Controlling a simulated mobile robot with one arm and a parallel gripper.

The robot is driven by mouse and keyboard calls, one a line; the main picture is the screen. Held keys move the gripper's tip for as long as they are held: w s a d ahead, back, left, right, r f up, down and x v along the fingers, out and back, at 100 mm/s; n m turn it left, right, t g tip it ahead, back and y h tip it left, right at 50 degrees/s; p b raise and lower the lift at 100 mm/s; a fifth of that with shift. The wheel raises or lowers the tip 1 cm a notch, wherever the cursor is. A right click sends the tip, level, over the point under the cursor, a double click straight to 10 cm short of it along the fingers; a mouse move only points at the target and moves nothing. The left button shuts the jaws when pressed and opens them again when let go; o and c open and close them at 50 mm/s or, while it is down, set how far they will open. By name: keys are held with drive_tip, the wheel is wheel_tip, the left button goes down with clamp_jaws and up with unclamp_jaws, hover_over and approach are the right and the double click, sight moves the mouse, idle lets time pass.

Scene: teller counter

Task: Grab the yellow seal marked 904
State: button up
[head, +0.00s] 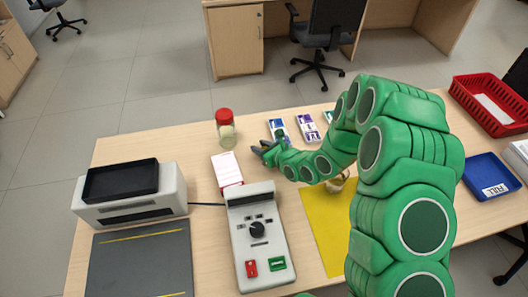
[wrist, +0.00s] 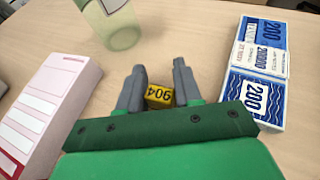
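The yellow seal (wrist: 159,96), a small block whose black 904 appears upside down, sits between the two grey fingers of my gripper (wrist: 160,72) in the wrist view. The fingers stand apart, one on either side of it, and its lower part is hidden by the green gripper body. Whether both fingers press on it or it stands free between them cannot be made out. In the head view, my gripper (head: 264,150) is low over the counter, behind the grey device, and I cannot make out the seal there.
A red-lidded jar (head: 225,128) stands behind my gripper. A pink-and-white pad (head: 227,170) is to its left, and banknote bundles (head: 308,128) to its right. A grey dial device (head: 257,235), yellow mat (head: 320,220), red basket (head: 484,103) and blue tray (head: 488,178) are also on the counter.

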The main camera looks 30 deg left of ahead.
drive_tip(key=shift+c, duration=1.2)
drive_tip(key=shift+r, duration=0.15)
